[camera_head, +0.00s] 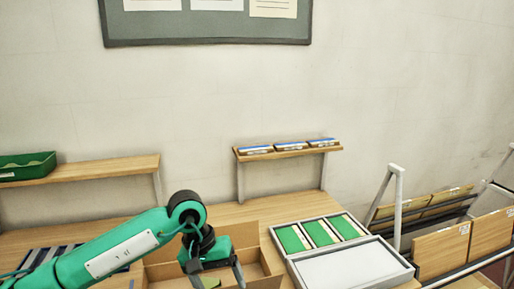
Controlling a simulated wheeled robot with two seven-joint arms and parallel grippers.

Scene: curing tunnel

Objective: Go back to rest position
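My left arm comes in from the left, green with black joints. Its gripper (214,274) points down over an open cardboard box (262,270) on the wooden table. The two dark fingers stand apart, and I see nothing held between them. The fingertips run near the bottom edge of the picture. My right gripper is not in view.
A grey tray (284,256) with green panels and a white area sits right of the box. A small shelf (290,153) and a left shelf (95,170) with a green bin (28,166) stand behind. A rack of wooden panels (442,252) is at right.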

